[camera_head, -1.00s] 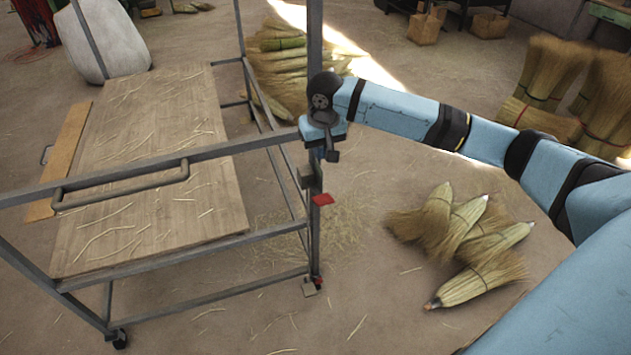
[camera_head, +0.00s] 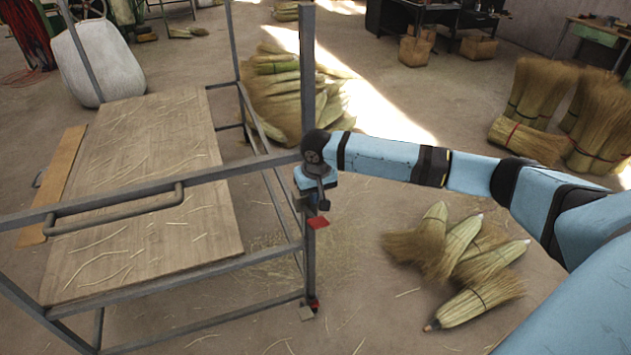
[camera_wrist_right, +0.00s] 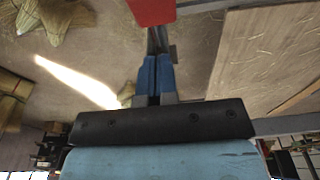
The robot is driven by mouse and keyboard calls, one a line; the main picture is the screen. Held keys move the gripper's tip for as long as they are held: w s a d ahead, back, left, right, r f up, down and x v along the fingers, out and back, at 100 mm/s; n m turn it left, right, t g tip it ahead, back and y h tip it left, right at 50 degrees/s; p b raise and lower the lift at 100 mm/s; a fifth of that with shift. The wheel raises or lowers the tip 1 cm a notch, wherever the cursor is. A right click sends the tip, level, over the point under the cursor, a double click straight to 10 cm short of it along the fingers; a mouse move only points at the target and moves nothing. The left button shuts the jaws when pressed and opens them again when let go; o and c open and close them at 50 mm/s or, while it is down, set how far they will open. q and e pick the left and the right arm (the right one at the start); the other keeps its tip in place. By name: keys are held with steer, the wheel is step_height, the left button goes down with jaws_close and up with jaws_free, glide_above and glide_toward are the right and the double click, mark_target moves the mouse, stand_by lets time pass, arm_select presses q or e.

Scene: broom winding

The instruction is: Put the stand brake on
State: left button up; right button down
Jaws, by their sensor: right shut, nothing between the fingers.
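The stand is a grey metal frame (camera_head: 165,190) with a wooden board low inside it. A red plate (camera_head: 318,222) sits on its near right post, and it also shows large at the top of the right wrist view (camera_wrist_right: 152,10). A small red part (camera_head: 314,304) is at the foot of that post. I cannot tell which red part is the brake. My right gripper (camera_head: 323,204) is at the post, pointing down, just above the red plate. In the right wrist view its blue fingers (camera_wrist_right: 156,62) are together with nothing between them. Contact with the plate cannot be told. My left gripper is out of view.
A bent handle (camera_head: 115,210) runs along the stand's near rail. Loose broom heads (camera_head: 465,255) lie on the floor to the right, and a bigger pile (camera_head: 275,85) lies behind the post. Upright bundles (camera_head: 540,90) stand at the back right. Floor between post and brooms is clear.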

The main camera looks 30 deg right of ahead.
mark_target(316, 220)
steer(key=shift+s+a+f, duration=0.1)
steer(key=shift+s+f, duration=0.15)
steer(key=shift+f, duration=0.5)
steer(key=shift+s+a+f, duration=0.1)
steer(key=shift+s+f, duration=0.2)
steer(key=shift+f, duration=0.45)
steer(key=shift+s+f, duration=0.25)
steer(key=shift+f, duration=0.5)
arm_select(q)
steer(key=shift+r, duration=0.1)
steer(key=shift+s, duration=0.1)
arm_select(e)
steer(key=shift+f, duration=0.15)
